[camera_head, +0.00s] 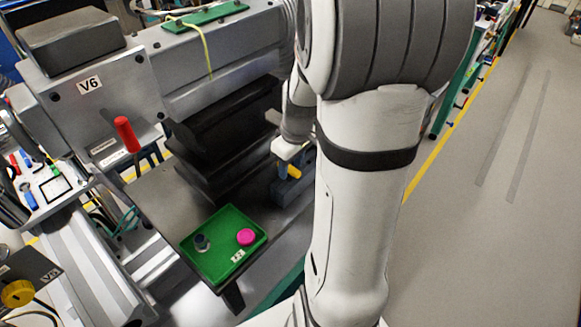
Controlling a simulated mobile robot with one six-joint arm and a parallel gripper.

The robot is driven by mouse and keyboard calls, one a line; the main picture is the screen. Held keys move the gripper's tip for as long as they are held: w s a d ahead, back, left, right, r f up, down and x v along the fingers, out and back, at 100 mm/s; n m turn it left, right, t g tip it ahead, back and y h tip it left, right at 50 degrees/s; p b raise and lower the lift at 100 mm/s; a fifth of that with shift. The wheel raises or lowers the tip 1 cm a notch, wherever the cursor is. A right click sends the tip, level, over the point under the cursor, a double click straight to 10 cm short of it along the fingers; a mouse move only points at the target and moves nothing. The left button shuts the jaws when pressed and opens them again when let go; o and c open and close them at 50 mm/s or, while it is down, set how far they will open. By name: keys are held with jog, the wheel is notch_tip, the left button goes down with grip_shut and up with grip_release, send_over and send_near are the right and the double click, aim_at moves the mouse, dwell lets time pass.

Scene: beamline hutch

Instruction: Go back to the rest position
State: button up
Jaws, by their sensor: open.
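My white and grey arm rises through the middle of the view and hides much of what lies behind it. My gripper (289,162) is small and partly hidden at the far side of the arm. It is above a dark blue-grey block (290,190) with a yellow piece (294,172) at its top. The jaws are open; I cannot tell whether they touch the yellow piece.
A green tray (212,270) holds a dark round item (202,243) and a magenta round item (246,237) on a dark table (160,205). A red-handled lever (126,134) and machine marked V6 (90,85) stand left. Open floor (480,220) lies right.

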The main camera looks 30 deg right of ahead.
jog(key=r, duration=0.6)
jog(key=shift+s+d, duration=0.1)
jog(key=shift+s, duration=0.3)
jog(key=s+a+r+m+t, duration=0.1)
jog(key=s+a+r+m, duration=0.3)
jog(key=s+a, duration=0.6)
jog(key=a, duration=0.2)
jog(key=shift+s+a+r, duration=0.2)
jog(key=shift+s+a, duration=0.1)
jog(key=shift+s, duration=0.1)
